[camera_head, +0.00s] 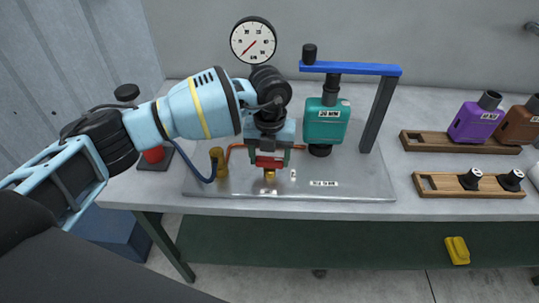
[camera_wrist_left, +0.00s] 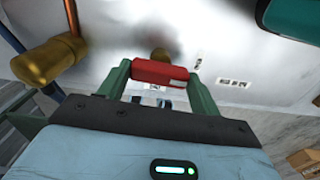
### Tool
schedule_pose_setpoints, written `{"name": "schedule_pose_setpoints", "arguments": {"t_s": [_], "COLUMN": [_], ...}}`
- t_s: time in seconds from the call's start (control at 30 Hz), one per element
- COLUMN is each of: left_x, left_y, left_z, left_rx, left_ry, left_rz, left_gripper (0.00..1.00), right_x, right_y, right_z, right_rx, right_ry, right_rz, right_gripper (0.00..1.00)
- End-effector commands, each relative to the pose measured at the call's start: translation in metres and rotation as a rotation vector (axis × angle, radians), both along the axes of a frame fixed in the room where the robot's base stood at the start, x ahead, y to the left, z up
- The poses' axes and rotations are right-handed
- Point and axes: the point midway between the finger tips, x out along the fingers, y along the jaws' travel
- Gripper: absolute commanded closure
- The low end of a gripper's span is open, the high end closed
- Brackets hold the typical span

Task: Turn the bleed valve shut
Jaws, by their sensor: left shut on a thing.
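The bleed valve's red handle (camera_head: 269,162) is at the front of the metal plate, above a brass fitting (camera_head: 269,175). In the left wrist view, the red handle (camera_wrist_left: 160,73) lies crosswise between the green fingers of my left gripper (camera_wrist_left: 157,80), which is shut on it. In the head view, my left gripper (camera_head: 268,155) reaches down over the valve, and the wrist hides what lies behind it. A round gauge (camera_head: 253,40) stands behind, its needle pointing to the lower left. My right gripper is not in view.
A copper pipe and brass cylinder (camera_head: 218,162) stand close left. Wooden racks (camera_head: 440,183) with parts are at the right. A red button (camera_head: 153,154) is left.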

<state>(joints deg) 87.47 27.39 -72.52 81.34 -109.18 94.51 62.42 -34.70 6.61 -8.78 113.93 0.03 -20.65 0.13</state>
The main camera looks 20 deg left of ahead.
Motion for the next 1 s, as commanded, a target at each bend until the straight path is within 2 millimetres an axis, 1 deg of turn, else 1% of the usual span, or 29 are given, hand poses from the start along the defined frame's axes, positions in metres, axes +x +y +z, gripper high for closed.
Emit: {"name": "schedule_pose_setpoints", "arguments": {"t_s": [0.17, 0.5, 1.0], "left_x": [0.0000, 0.0003, 0.0004], "left_y": [0.0001, 0.0003, 0.0001], "left_z": [0.0018, 0.0018, 0.0009], "left_rx": [0.001, 0.001, 0.000], "left_ry": [-0.001, -0.001, -0.001], "left_rz": [-0.114, -0.428, -0.903], "left_gripper": [0.59, 0.59, 0.59], "right_x": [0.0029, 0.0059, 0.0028], "right_y": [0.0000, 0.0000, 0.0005], "right_z": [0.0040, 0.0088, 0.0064], "right_rx": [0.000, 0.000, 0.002], "right_ry": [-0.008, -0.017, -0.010], "right_rz": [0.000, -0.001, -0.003], "right_gripper": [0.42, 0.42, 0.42]}}
